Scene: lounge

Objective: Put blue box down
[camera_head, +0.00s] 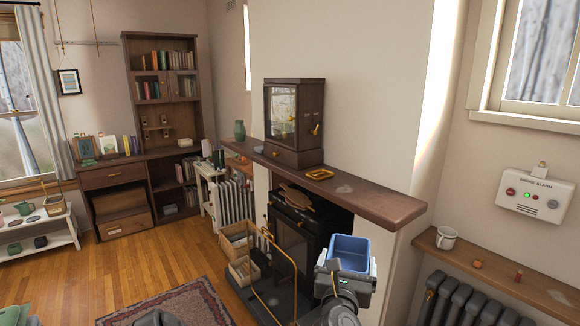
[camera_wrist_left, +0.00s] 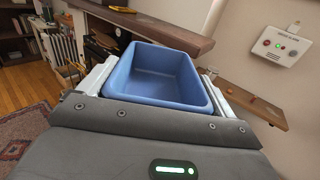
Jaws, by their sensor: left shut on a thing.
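The blue box (camera_head: 349,251) is an open, empty-looking bin held upright by my left gripper (camera_head: 346,266) at the lower right of the head view. In the left wrist view the blue box (camera_wrist_left: 158,75) sits between the two light-coloured fingers of my left gripper (camera_wrist_left: 152,88), which is shut on it. The box is in front of the fireplace, below the right part of the brown mantel shelf (camera_head: 390,208) in the picture. Its underside is hidden. My right gripper does not show in either view.
A dark cabinet (camera_head: 294,122) and a yellow tray (camera_head: 320,174) stand on the mantel. A right-hand ledge (camera_head: 506,276) holds a white mug (camera_head: 446,238) and small orange-brown items. A dark stove (camera_head: 296,240), a brass rail and open crates (camera_head: 238,240) are below. Wooden floor is free at left.

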